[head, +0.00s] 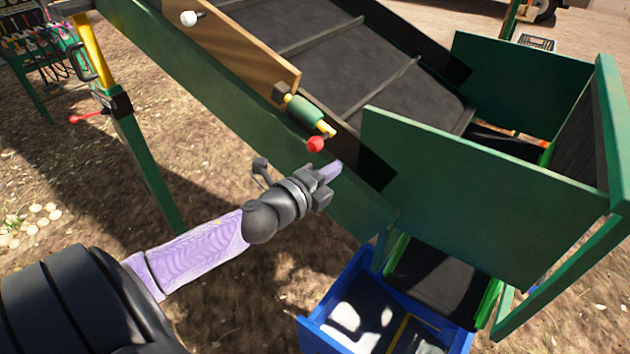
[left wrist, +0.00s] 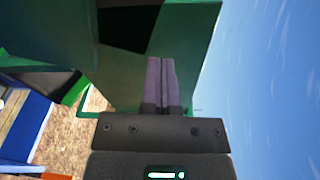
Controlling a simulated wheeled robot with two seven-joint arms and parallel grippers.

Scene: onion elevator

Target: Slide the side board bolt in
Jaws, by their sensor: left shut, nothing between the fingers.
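The bolt does not show in the left wrist view. My right gripper is out of view.
The green hopper panel (head: 475,180) stands right of my left gripper. A blue crate (head: 330,335) is on the ground below. Open straw-covered ground lies under my left arm.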

